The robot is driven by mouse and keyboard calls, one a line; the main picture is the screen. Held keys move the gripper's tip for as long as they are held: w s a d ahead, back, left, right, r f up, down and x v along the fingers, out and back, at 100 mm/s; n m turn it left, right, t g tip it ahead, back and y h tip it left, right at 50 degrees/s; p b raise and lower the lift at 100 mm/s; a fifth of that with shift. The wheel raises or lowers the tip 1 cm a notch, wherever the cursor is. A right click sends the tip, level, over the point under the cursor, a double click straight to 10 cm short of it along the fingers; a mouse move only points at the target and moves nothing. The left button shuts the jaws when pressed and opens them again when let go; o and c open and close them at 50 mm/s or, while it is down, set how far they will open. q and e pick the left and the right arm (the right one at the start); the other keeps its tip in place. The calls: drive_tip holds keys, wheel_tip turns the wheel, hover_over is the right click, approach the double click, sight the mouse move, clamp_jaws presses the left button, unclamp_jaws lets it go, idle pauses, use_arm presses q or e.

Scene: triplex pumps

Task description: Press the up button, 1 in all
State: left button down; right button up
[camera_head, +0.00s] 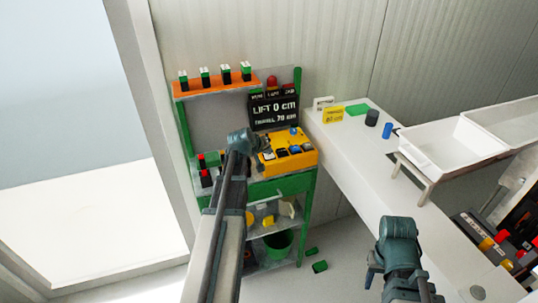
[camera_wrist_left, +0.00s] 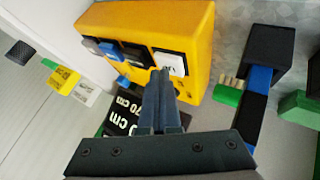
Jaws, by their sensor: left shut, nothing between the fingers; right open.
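The yellow control box (camera_head: 300,160) stands on the green-framed bench and has a row of dark and pale buttons on top. In the left wrist view the box (camera_wrist_left: 201,20) shows a white button (camera_wrist_left: 170,62) with dark lettering too small to read surely, and a blue-grey switch (camera_wrist_left: 101,47). My left gripper (camera_head: 254,143) is shut and empty at the box's left side. In the wrist view its fingertips (camera_wrist_left: 161,74) overlap the edge of the white button; contact cannot be told. My right gripper (camera_head: 376,268) is open, low at the right, away from the box.
A black display (camera_head: 275,108) reading "LIFT 0 CM" and "TRAVEL 70 CM" stands behind the box. An orange shelf (camera_head: 217,88) holds several green-and-black items. A white table (camera_head: 345,150) with small blocks and a white tray (camera_head: 452,143) lie to the right.

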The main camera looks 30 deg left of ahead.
sight(268, 156)
idle(0.4)
use_arm(q)
drive_tip(key=shift+r+p, duration=0.9)
drive_tip(key=shift+p, duration=0.05)
wheel_tip(268, 156, up, 5)
drive_tip(key=p, duration=0.5)
idle(0.5)
